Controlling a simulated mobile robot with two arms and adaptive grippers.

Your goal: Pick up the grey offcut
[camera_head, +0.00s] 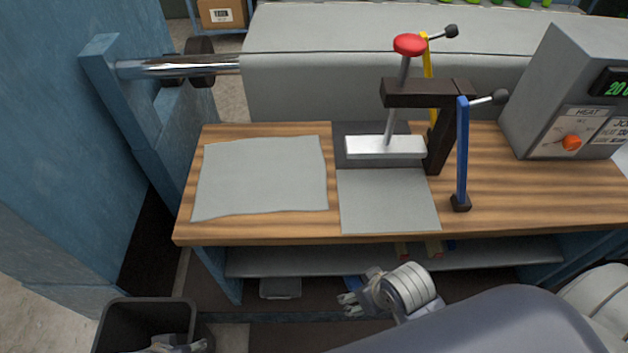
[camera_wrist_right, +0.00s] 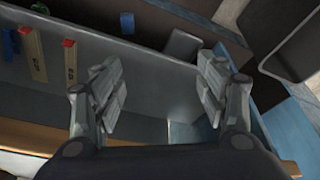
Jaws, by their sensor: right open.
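Two flat grey pieces lie on the wooden bench; I cannot tell for certain which is the offcut. The left one, a wavy-edged grey sheet (camera_head: 262,175), lies flat near the bench's left end. The other, a straighter grey piece (camera_head: 388,202), lies partly under the press's pale plate. My right gripper (camera_head: 348,303) is open and empty in front of the bench, below its top. In the right wrist view its fingers (camera_wrist_right: 160,92) stand apart with nothing between them. What looks like my left gripper (camera_head: 180,346) shows at the bottom edge, over the bin, largely cut off.
The press (camera_head: 430,92) with its red knob and a blue lever (camera_head: 462,150) rise from the bench (camera_head: 530,205). A control box (camera_head: 565,85) stands at right. A grey shelf (camera_head: 340,259) runs below. A dark bin (camera_head: 148,304) stands at lower left.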

